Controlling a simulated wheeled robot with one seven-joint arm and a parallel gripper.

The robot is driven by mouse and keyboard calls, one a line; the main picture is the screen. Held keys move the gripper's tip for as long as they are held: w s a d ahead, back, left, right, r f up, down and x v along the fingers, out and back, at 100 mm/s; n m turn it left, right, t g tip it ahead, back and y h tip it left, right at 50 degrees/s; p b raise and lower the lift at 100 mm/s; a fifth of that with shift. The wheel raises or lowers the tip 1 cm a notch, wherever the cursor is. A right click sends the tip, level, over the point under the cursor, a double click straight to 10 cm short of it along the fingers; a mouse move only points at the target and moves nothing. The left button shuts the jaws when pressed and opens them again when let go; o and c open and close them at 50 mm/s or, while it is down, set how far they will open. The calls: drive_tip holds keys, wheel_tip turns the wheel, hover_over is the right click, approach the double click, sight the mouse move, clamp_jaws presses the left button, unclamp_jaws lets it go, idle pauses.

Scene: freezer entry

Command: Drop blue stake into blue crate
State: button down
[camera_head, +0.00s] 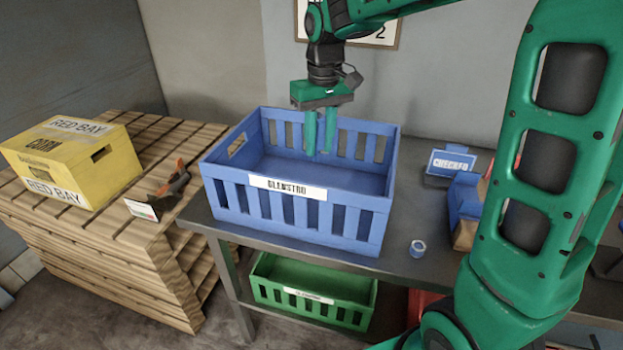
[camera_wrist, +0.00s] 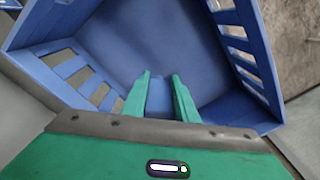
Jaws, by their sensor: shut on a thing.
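The blue crate (camera_head: 355,200) stands on the grey table, with slatted sides and a white label on its front. My gripper (camera_head: 320,148) points down into the crate's open top, its green fingers over the interior. In the wrist view my gripper (camera_wrist: 160,80) is shut on the blue stake (camera_wrist: 159,96), which shows as a small blue piece between the fingers. The stake blends with the blue crate floor (camera_wrist: 165,40) behind it. In the head view I cannot make out the stake clearly.
A yellow box (camera_head: 72,160) and an orange-and-black tool (camera_head: 172,188) lie on stacked pallets at the left. A green crate (camera_head: 312,303) sits below the table. A small tape roll (camera_head: 417,248), a "CHECKED" sign (camera_head: 451,163) and a blue-and-brown package (camera_head: 465,210) are right of the blue crate.

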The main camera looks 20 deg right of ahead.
drive_tip(key=c, duration=1.3)
unclamp_jaws()
drive_tip(key=shift+c, duration=0.2)
wheel_tip(320, 180, up, 10)
drive_tip(key=shift+s+d+r, duration=0.15)
drive_tip(key=shift+r, duration=0.1)
